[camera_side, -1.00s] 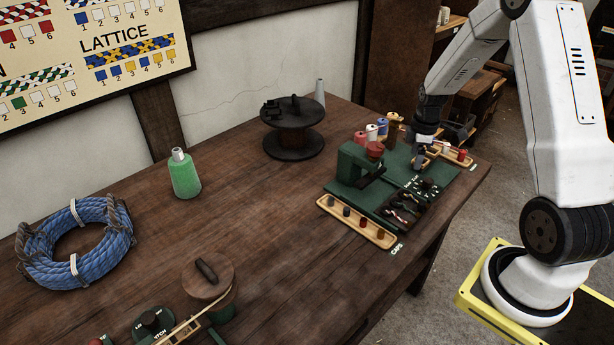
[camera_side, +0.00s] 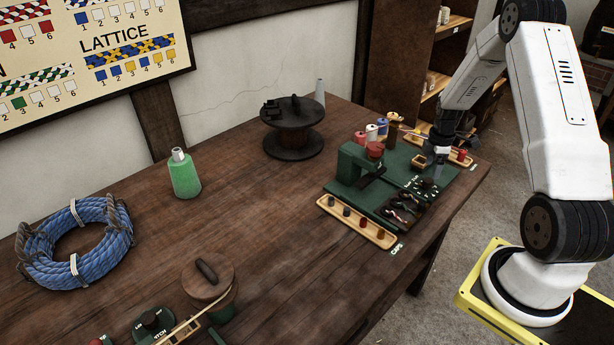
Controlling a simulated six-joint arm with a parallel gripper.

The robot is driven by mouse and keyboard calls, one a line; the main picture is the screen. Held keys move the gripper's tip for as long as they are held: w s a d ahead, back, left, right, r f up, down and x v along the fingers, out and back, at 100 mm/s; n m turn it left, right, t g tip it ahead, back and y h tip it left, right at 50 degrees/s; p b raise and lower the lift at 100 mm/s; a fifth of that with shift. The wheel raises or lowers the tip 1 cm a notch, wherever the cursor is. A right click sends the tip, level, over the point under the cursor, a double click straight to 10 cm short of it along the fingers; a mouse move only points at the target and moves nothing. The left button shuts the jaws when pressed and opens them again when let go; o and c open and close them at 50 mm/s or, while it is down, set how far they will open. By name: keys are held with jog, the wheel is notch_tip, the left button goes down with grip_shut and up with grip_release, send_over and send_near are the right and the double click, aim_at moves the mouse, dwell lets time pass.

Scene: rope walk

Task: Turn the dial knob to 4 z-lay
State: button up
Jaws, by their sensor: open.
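A small black dial knob (camera_side: 427,184) sits on the green machine base (camera_side: 375,200), with white marks around it too small to read. My gripper (camera_side: 434,165) is open just above and behind the knob, pointing down. I cannot tell whether its fingers touch the knob or are apart from it. Which mark the knob points at cannot be made out.
A green upright head with a red knob (camera_side: 375,149) stands left of the dial. A tray of dark parts (camera_side: 402,208) and a wooden caps tray (camera_side: 357,222) lie in front. Several spools (camera_side: 371,133) stand behind. The middle of the table is clear.

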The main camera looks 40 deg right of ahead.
aim_at(429, 180)
jog(key=shift+f, duration=2.6)
grip_shut()
